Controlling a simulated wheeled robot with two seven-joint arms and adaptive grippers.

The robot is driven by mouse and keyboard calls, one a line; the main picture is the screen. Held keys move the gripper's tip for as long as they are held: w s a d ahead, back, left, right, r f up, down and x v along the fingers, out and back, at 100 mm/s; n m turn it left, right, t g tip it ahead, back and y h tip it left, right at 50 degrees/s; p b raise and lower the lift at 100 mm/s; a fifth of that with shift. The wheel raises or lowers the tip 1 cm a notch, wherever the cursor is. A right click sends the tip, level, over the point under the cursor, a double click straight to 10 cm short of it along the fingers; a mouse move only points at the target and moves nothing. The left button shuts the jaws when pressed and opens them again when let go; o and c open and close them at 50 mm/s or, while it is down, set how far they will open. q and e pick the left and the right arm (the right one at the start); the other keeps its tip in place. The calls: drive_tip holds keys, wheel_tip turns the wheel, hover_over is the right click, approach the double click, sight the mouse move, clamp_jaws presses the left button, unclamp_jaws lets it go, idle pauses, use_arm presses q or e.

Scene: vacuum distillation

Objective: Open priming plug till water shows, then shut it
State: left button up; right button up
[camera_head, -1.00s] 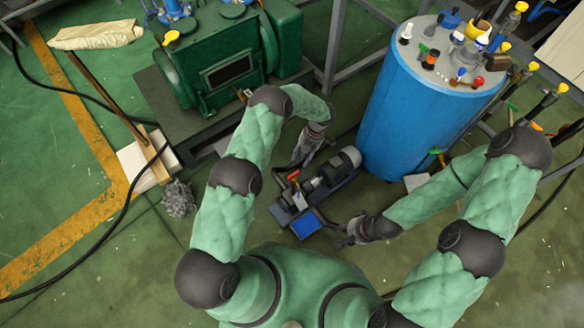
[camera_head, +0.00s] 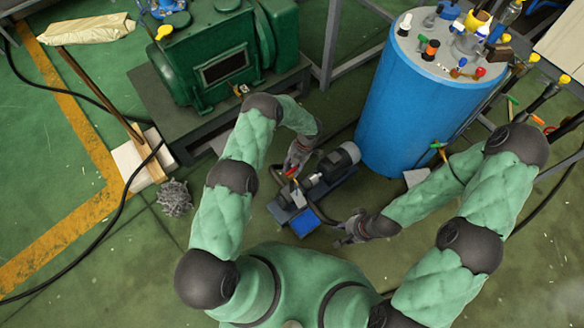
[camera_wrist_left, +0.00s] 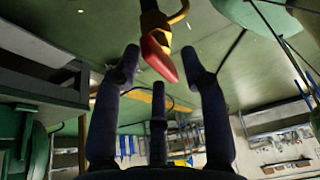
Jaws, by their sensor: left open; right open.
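In the left wrist view, the red handle (camera_wrist_left: 158,58) with a yellow fitting hangs between and just beyond my fingertips. My left gripper (camera_head: 296,165) is open right at the red handle; it also shows in the left wrist view (camera_wrist_left: 160,66). I cannot tell whether it touches. My right gripper (camera_head: 344,238) is open and empty, right of the blue tray. No water is visible.
A green machine (camera_head: 225,62) on a dark plinth stands behind to the left. A mop head (camera_head: 174,198) lies left.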

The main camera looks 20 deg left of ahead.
use_arm(q)
clamp_jaws()
drive_tip(key=shift+m, duration=0.4)
drive_tip(key=m+t+p, duration=0.1)
drive_tip(key=m, duration=0.2)
drive_tip(key=shift+d+r+y, duration=0.1)
drive_tip(key=shift+d+y, duration=0.05)
drive_tip(key=shift+y, duration=0.25)
drive_tip(key=m+t, duration=0.1)
drive_tip(key=m, duration=0.1)
drive_tip(key=m+t+p, duration=0.1)
drive_tip(key=m, duration=0.2)
drive_tip(key=shift+s+d+m+y+p, duration=0.15)
drive_tip(key=shift+m+y+p, duration=0.15)
drive_tip(key=shift+y, duration=0.1)
drive_tip(key=m, duration=0.2)
drive_tip(key=m+t+p, duration=0.1)
drive_tip(key=m, duration=0.1)
drive_tip(key=shift+s+t, duration=0.1)
drive_tip(key=shift+t, duration=0.2)
drive_tip(key=shift+m+t+h+p, duration=0.45)
drive_tip(key=shift+m+t, duration=0.25)
drive_tip(key=shift+m, duration=1.5)
